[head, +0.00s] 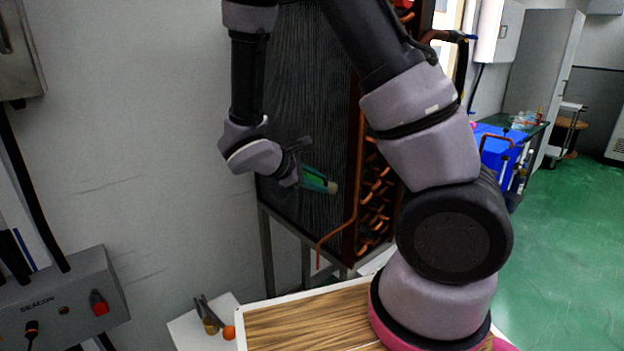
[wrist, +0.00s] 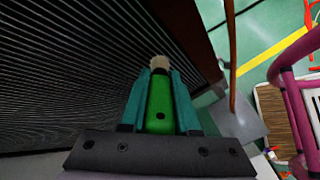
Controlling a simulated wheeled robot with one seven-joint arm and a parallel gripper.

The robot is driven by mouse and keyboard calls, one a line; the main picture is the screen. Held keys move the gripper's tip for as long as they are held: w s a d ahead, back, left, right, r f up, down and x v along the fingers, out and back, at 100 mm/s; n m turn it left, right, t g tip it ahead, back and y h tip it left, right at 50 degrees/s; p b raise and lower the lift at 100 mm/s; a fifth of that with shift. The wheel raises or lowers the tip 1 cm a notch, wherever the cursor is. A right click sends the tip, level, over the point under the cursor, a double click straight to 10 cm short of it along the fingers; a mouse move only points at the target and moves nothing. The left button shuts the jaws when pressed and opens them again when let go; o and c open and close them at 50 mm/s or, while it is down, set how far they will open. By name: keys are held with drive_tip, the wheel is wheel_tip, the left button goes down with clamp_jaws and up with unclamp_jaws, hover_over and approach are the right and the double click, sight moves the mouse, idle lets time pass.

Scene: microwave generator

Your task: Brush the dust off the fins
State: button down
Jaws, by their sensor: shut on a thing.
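The finned panel (head: 303,85) is a tall dark block with fine wavy lines, standing on a metal frame against the wall. In the wrist view its fins (wrist: 80,70) fill the left side as close, thin lines. My gripper (head: 310,177) is in front of the lower part of the panel. It is shut on a brush with a green handle (wrist: 159,103) and pale bristles (wrist: 159,62). The bristle end points away from the gripper. I cannot tell whether the bristles touch the fins. Dust is not clearly visible on the fins.
Copper pipes (head: 377,190) run along the panel's right edge. A grey control box (head: 65,300) is at left. Green floor (head: 565,240) is open at right.

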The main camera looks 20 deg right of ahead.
drive_tip(key=shift+s+d, duration=0.15)
drive_tip(key=shift+s, duration=0.1)
drive_tip(key=shift+w, duration=0.1)
drive_tip(key=w+a, duration=0.2)
drive_tip(key=w, duration=0.4)
drive_tip(key=shift+w+a, duration=0.3)
drive_tip(key=shift+a, duration=0.05)
idle(0.4)
drive_tip(key=s+a, duration=0.2)
drive_tip(key=a, duration=0.3)
drive_tip(key=shift+s+a, duration=0.15)
drive_tip(key=shift+a, duration=0.2)
drive_tip(key=shift+a, duration=0.1)
